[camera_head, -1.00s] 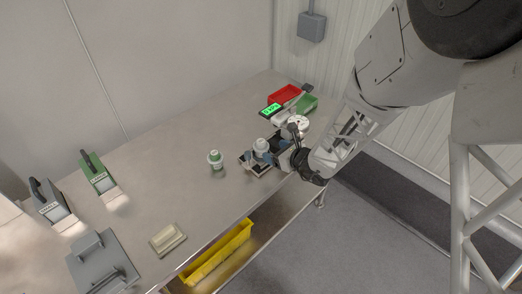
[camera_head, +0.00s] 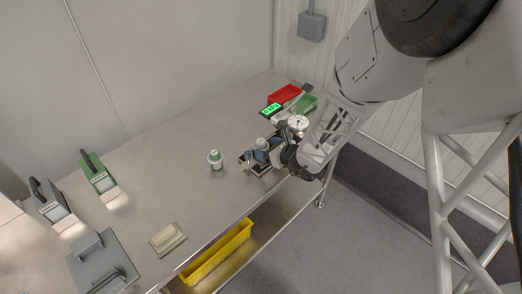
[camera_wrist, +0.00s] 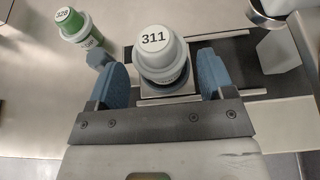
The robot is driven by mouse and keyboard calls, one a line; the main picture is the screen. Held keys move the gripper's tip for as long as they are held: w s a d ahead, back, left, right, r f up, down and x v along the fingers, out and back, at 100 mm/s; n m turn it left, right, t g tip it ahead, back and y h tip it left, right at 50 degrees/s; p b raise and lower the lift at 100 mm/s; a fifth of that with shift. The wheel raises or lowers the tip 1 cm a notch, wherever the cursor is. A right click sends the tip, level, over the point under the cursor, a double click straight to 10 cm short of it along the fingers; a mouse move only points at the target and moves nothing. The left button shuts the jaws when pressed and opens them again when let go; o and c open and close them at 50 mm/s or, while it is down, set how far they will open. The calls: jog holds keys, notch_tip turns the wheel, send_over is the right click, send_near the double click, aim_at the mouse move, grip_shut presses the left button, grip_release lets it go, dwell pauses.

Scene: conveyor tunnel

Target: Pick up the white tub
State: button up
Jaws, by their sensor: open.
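The white tub (camera_wrist: 160,52) has a white lid marked 311 and stands upright on a dark-and-metal holder (camera_wrist: 148,95). In the head view the tub (camera_head: 262,143) is partly hidden by my gripper. My gripper (camera_wrist: 161,78) is open, with one blue pad on each side of the tub's body. A visible gap lies between the tub and the pads in the wrist view. In the head view my gripper (camera_head: 261,157) reaches in from the right, low over the table.
A green-lidded tub (camera_head: 215,158) marked 328 in the wrist view stands to the left. A green display (camera_head: 271,109), red tray (camera_head: 284,94) and green tray (camera_head: 307,103) lie behind. The table's middle left is clear.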

aim_at(265, 147)
jog(key=shift+x, duration=1.85)
jog(key=shift+r, duration=0.2)
jog(key=shift+c, duration=0.4)
jog(key=c, duration=0.6)
